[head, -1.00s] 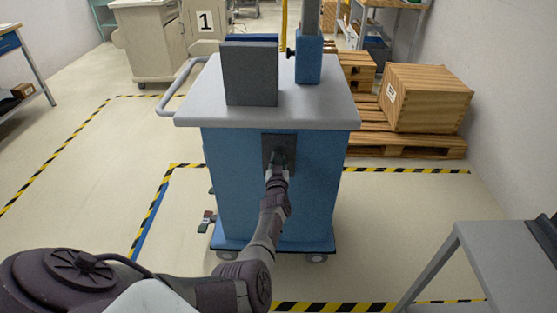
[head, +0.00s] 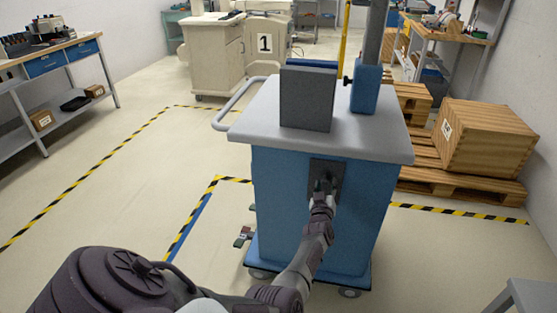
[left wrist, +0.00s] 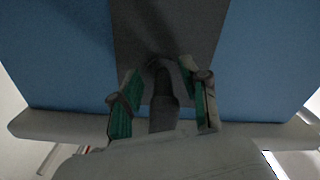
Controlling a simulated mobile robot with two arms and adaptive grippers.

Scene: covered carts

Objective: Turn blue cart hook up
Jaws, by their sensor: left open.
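The blue cart (head: 290,215) has a grey top and stands upright in front of me. A dark plate (head: 338,170) is fixed to its near face, and it also fills the middle of the left wrist view (left wrist: 165,25). In the left wrist view a dark grey hook (left wrist: 163,95) stands out from the plate, its bent part at the far end. My left gripper (head: 323,186) is at the plate. In the left wrist view its green-padded fingers (left wrist: 160,82) are open, one on each side of the hook. I cannot tell whether they touch it. My right gripper is not in view.
A grey block (head: 307,98) and a blue-based post (head: 365,88) stand on the cart top. A wooden crate (head: 490,140) on pallets is at the right. A workbench (head: 60,65) is at the left. A grey table corner (head: 530,295) shows at lower right. Floor left is clear.

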